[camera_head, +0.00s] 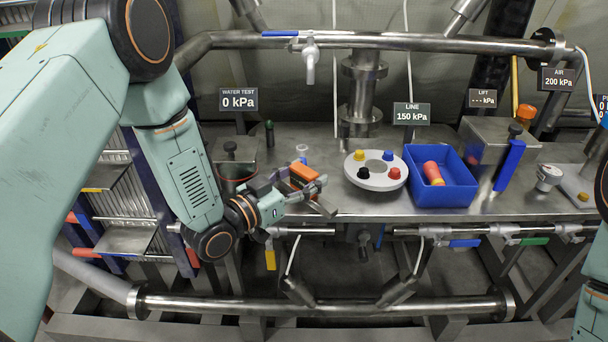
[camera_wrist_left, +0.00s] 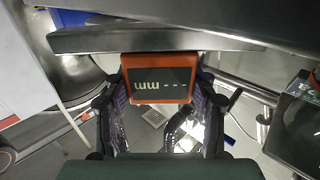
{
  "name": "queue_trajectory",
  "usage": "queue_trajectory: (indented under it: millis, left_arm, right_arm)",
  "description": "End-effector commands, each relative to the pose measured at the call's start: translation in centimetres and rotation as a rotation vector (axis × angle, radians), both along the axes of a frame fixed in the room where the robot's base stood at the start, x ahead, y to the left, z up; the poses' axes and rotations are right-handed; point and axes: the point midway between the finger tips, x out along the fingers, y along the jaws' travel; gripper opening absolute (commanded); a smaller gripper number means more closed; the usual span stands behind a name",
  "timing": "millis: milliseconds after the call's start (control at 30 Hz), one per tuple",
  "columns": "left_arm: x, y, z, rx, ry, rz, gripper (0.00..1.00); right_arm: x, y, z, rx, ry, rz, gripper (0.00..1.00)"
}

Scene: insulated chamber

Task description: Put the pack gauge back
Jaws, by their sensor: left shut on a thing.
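The pack gauge (camera_head: 303,175) is a small orange block. In the left wrist view the gauge (camera_wrist_left: 160,66) shows an orange frame around a dark screen reading dashes and "mm", upside down. My left gripper (camera_head: 310,189) is shut on it, with one finger on each side in the wrist view. The gauge is at the front edge of the steel bench (camera_head: 330,205), left of the round white plate; whether it touches the bench I cannot tell. My fingers hide part of it in the head view. My right gripper is out of view.
The round plate (camera_head: 376,183) carries several coloured knobs. A blue bin (camera_head: 455,190) holds a red and yellow piece. Pipes run above and below the bench. A blue-handled valve (camera_head: 310,60) hangs from the upper pipe.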

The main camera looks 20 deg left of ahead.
Motion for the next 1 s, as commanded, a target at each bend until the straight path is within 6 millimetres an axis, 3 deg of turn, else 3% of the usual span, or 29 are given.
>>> queue_trajectory:
  millis: [900,933,1000]
  left_arm:
    - [0.0,0.0,-1.2,0.000,-0.002,0.000,0.26]
    - [0.0,0.0,-1.2,0.000,-0.002,0.000,0.58]
    - [0.0,0.0,-1.1,0.000,-0.002,0.000,0.64]
  right_arm:
    - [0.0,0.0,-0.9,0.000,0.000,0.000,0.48]
    - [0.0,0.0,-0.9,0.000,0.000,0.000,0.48]
    - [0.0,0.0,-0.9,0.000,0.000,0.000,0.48]
